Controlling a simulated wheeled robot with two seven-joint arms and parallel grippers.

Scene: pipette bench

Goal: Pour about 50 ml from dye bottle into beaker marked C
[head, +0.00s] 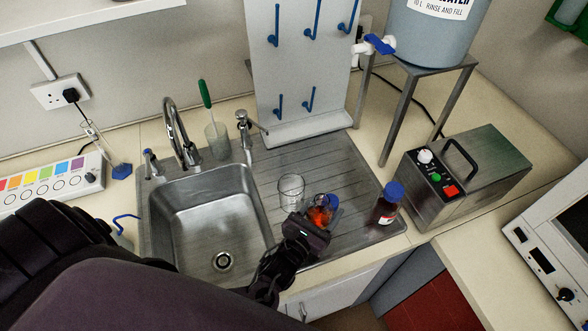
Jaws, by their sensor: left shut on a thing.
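My left gripper (308,232) is shut on a small vessel of orange-red liquid (320,214), which looks like the dye bottle. The gripper hides its lower front, and I cannot tell whether it touches the drainboard. A clear glass beaker (291,189) stands upright on the drainboard, just left of and behind the held vessel. No letter is readable on it, and it looks empty. A blue patch (335,201) shows at the right of the held vessel; I cannot tell what it is. My right gripper is not in view.
A dark bottle with a blue cap (387,205) stands right of the gripper on the drainboard (335,165). The steel sink (205,225) lies left. A pegboard (300,75) stands behind, and a metal box with buttons (468,178) stands right. The drainboard behind the beaker is clear.

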